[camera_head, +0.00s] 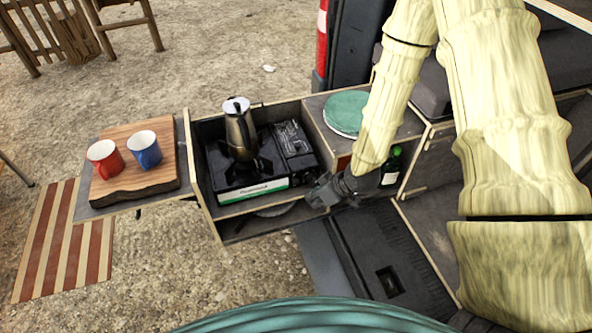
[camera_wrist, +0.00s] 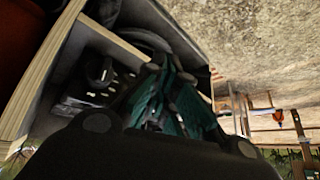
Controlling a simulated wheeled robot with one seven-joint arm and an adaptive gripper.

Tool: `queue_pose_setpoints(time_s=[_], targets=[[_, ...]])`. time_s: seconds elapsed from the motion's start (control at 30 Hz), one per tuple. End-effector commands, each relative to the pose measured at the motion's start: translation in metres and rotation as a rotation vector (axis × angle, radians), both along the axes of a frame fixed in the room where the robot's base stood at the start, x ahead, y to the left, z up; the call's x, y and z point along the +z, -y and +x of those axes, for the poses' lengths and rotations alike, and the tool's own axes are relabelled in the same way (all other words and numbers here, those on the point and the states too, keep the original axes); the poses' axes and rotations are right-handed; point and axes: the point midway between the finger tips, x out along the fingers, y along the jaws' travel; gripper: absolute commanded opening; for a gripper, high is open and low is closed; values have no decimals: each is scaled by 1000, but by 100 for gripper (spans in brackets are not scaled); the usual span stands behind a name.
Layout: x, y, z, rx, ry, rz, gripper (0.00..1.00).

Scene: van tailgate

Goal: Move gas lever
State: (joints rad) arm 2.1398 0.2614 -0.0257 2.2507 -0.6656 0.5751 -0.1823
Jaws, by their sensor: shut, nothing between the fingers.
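A black portable gas stove (camera_head: 222,184) with a white and green front label sits in a wooden pull-out drawer. A steel moka pot (camera_head: 239,135) with a black handle stands on its burner. I cannot make out the gas lever in either view. My gripper (camera_head: 314,196) is shut and empty at the drawer's front right corner, close to the stove's right front end. Whether it touches the stove or drawer is unclear. In the wrist view the dark teal fingers (camera_wrist: 168,80) are together in front of dark stove parts, which are dim and hard to read.
The wooden drawer wall (camera_head: 203,215) surrounds the stove. At left, a cutting board (camera_head: 133,188) holds a red mug (camera_head: 104,157) and a blue mug (camera_head: 144,148). Green plates (camera_head: 345,110) lie behind my arm. A dark green bottle (camera_head: 391,168) stands right of my gripper.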

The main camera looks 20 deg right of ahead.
Motion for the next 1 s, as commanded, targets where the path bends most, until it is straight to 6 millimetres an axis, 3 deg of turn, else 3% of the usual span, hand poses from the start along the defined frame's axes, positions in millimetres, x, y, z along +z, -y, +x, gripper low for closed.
queue_pose_setpoints(time_s=[0.03,0.1,0.3,0.77,1.0], targets=[[25,2,12,24,30,-1,0],[43,4,23,56,61,-3,0],[67,6,39,104,108,-9,0],[66,6,41,109,112,-10,0],[55,2,46,109,112,-10,0]])
